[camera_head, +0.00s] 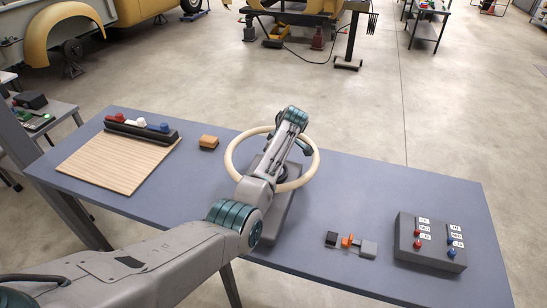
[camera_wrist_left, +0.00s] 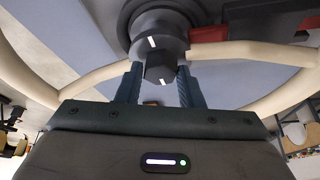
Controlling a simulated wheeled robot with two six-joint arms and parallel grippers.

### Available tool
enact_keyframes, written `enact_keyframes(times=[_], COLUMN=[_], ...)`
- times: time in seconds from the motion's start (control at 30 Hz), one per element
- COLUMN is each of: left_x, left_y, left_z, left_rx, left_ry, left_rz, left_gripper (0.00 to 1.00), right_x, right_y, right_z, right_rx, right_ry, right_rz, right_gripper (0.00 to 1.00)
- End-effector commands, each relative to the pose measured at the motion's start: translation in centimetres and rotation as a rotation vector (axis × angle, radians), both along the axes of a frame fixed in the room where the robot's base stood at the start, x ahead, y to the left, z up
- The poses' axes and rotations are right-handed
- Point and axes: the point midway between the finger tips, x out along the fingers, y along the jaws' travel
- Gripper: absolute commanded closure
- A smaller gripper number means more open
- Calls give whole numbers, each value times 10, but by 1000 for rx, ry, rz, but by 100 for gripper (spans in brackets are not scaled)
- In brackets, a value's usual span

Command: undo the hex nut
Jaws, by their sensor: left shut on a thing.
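The hex nut (camera_wrist_left: 158,68) is a dark six-sided piece with a white mark, at the centre of a dark round hub (camera_wrist_left: 150,20) in the left wrist view. A second white mark shows on the hub side just above it. A cream steering wheel (camera_head: 232,157) surrounds the hub on a grey stand (camera_head: 275,222) on the table. My left gripper (camera_wrist_left: 159,84) reaches in over the wheel with its two fingers on either side of the nut, shut on it. In the head view my left arm covers the nut and fingertips. My right gripper is not in view.
The blue-grey table (camera_head: 390,195) holds a wooden board (camera_head: 115,165) with a black rack (camera_head: 140,132), a tan block (camera_head: 208,142), small orange and grey parts (camera_head: 348,241), and a grey switch box (camera_head: 430,243). Table between wheel and switch box is mostly clear.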

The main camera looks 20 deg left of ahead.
Motion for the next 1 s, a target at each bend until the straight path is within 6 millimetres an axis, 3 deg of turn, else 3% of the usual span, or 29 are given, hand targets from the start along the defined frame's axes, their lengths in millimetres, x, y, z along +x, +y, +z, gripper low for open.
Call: enact_keyframes(times=[0.33, 0.37, 0.47, 0.77, 1.0], left_x=[0, 0, 0, 0, -4], left_y=[0, 0, 0, -1, -13], left_z=[1, 1, 1, 1, 28], left_rx=[0, 0, 0, 0, -2], left_ry=[-1, -1, -1, 0, -5], left_rz=[2, 2, 2, 1, 1], left_gripper=[89, 62, 44, 44, 44], right_x=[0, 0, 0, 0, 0], right_y=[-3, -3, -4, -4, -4], right_z=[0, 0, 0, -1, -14], right_rx=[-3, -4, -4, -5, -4], right_ry=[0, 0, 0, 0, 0], right_rz=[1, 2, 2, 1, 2], right_gripper=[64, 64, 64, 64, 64])
